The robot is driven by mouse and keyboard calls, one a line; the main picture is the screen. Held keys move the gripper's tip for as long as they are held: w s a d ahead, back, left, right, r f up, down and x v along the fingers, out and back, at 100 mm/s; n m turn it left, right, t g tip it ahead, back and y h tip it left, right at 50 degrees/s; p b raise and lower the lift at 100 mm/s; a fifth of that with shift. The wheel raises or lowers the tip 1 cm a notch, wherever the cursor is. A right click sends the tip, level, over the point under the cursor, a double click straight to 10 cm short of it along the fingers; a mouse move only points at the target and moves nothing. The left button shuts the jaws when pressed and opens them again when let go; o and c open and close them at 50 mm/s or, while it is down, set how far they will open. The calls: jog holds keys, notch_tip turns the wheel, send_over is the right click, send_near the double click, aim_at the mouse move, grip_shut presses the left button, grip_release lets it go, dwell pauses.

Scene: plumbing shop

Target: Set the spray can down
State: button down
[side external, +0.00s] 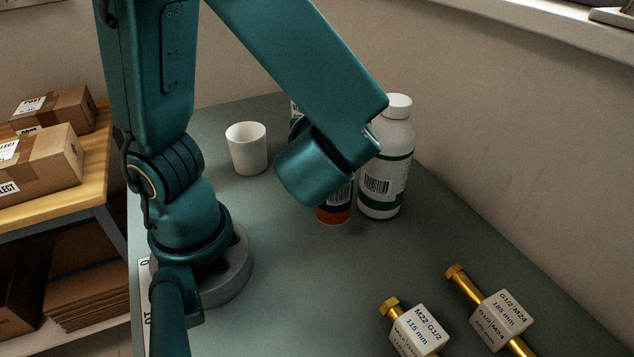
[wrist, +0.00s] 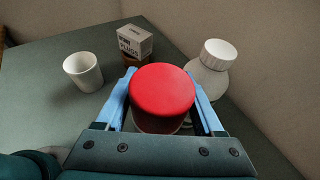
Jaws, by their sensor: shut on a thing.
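The spray can shows from its red cap end in the wrist view (wrist: 162,90). My gripper (wrist: 161,76) has its two blue fingers on either side of it and is shut on it. In the side view the lower part of the can (side external: 336,211), with a dark label and a red-orange band, shows below my wrist. It looks upright, beside the white bottle. Its upper part and my fingers are hidden behind my arm there. I cannot tell whether its base touches the bench (side external: 290,270).
A white bottle (side external: 391,165) stands close on the can's right. A white cup (side external: 247,148) stands to the left. A small plugs box (wrist: 135,42) is behind. Two labelled brass fittings (side external: 418,330) (side external: 497,315) lie at front right. The bench's middle front is clear.

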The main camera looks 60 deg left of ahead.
jog(key=s+d+f+n+g+h, duration=0.2)
jog(key=s+n+g+h, duration=0.1)
jog(key=s+n+g, duration=1.35)
jog(key=w+d+r+n+g+h, duration=0.35)
jog(key=d+n+h, duration=0.25)
jog(key=n+h, duration=0.4)
jog(key=w+d+r+n+t+h, duration=0.2)
jog(key=w+r+n+t+h, duration=0.3)
jog(key=w+n+h, duration=0.3)
jog(key=s+d+f, duration=0.3)
jog(key=d+f, duration=0.2)
jog(key=s+d+f+n+h, duration=0.1)
jog(key=s+d+f, duration=0.2)
jog(key=d+f, duration=0.2)
jog(key=shift+s+f, duration=0.4)
jog(key=shift+f, duration=0.35)
jog(key=shift+n, duration=0.25)
grip_release()
